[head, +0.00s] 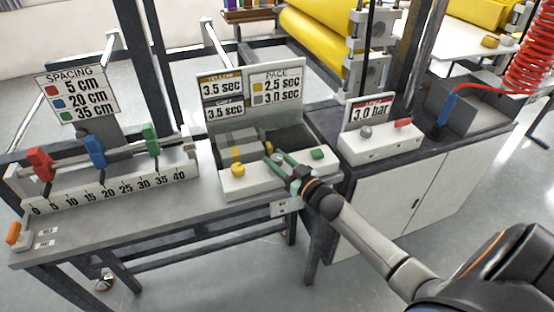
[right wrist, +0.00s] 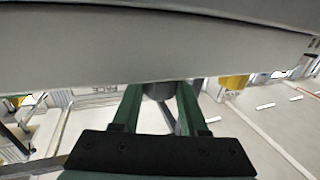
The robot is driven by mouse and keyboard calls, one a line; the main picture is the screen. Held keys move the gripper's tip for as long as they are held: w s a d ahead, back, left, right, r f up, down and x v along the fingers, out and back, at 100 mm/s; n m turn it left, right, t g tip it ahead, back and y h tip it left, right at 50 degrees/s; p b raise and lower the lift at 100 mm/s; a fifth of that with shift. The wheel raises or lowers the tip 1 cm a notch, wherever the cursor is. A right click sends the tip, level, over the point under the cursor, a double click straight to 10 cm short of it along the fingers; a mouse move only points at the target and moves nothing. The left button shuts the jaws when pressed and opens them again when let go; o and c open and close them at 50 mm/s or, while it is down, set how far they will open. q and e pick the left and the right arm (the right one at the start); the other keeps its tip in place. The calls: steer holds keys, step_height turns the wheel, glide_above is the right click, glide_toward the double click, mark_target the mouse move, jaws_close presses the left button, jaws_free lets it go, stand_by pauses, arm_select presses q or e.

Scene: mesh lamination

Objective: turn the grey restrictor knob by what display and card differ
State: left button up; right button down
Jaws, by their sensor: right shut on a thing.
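The control box (head: 256,181) has a yellow knob (head: 238,170) at its left and a green button (head: 318,154) at its right. My right gripper (head: 277,161) is at the box front between them, its green fingers shut on the grey knob (right wrist: 158,91), which shows between the fingertips in the right wrist view; the fingers mostly hide it in the head view. The display (head: 223,99) reads 3.5 sec in both rows. The PACE card (head: 276,86) reads 2.5 sec by a yellow square and 3.0 sec by a grey square. My left gripper is out of view.
A spacing rail (head: 110,188) with red, blue and green sliders stands left, by a SPACING card (head: 77,94). A white box with a 3.0 bar display (head: 369,113) stands right, with a grey knob (head: 366,132) and red part. A blue-handled tool (head: 446,110) stands beyond.

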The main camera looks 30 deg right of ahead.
steer(key=shift+y, duration=0.3)
steer(key=shift+n+y, duration=0.3)
steer(key=shift+n, duration=0.2)
steer(key=shift+n+g+y, duration=0.4)
steer(key=shift+n+y, duration=0.3)
steer(key=shift+y, duration=0.5)
steer(key=n+g+y+b, duration=0.1)
steer(key=n+y+b, duration=0.1)
steer(key=y, duration=0.1)
steer(key=shift+f, duration=0.15)
steer(key=shift+n+g+y+b, duration=0.3)
steer(key=shift+n+g+y, duration=0.2)
steer(key=shift+y, duration=0.2)
steer(key=shift+c, duration=2.2)
jaws_free()
steer(key=shift+s, duration=0.1)
